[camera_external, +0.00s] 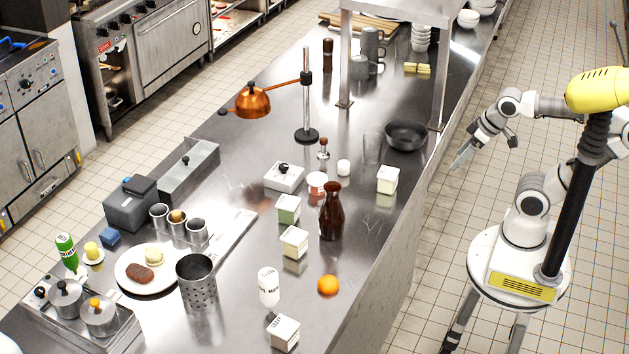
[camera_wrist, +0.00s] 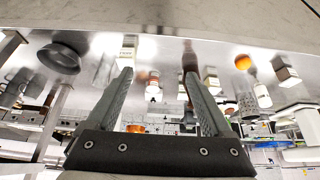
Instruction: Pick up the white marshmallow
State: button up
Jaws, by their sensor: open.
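The white marshmallow (camera_external: 343,167) is a small white cylinder on the steel counter (camera_external: 235,165). It stands between a clear glass (camera_external: 372,147) and a small jar with a reddish band (camera_external: 317,185). I cannot make it out for sure in the wrist view, where the left finger may hide it. My gripper (camera_external: 461,158) is off the counter's right side, above the floor and well apart from the marshmallow. In the wrist view my gripper (camera_wrist: 158,69) has its two fingers spread, with nothing held between them.
A dark bowl (camera_external: 406,135), a carton (camera_external: 387,179) and a brown bottle (camera_external: 332,211) stand near the marshmallow. A shelf post (camera_external: 440,85) rises by the bowl. An orange (camera_external: 328,285) lies toward the front.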

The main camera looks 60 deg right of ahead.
jog(key=w+d+f+m+g+h+b, duration=0.1)
jog(key=w+d+f+m+h+b, duration=0.15)
jog(key=w, duration=0.35)
jog(key=w+d+f+m+g+h+b, duration=0.1)
jog(key=w+d+m, duration=0.2)
jog(key=w+d, duration=0.15)
jog(key=m+t+h+b, duration=0.1)
jog(key=m+h+b, duration=0.5)
jog(key=m+h, duration=0.2)
send_over(344, 167)
notch_tip(344, 167, down, 14)
jog(key=shift+s+a+f, duration=0.1)
jog(key=shift+a+f, duration=0.1)
jog(key=shift+f, duration=0.75)
jog(key=shift+a+f, duration=0.2)
jog(key=shift+f, duration=0.7)
jog(key=f, duration=0.3)
jog(key=shift+d+f+b, duration=0.2)
jog(key=shift+d+b, duration=0.1)
jog(key=shift+b, duration=0.05)
jog(key=shift+x, duration=1.15)
jog(key=shift+r, duration=0.15)
jog(key=shift+c, duration=0.3)
jog(key=c, duration=0.8)
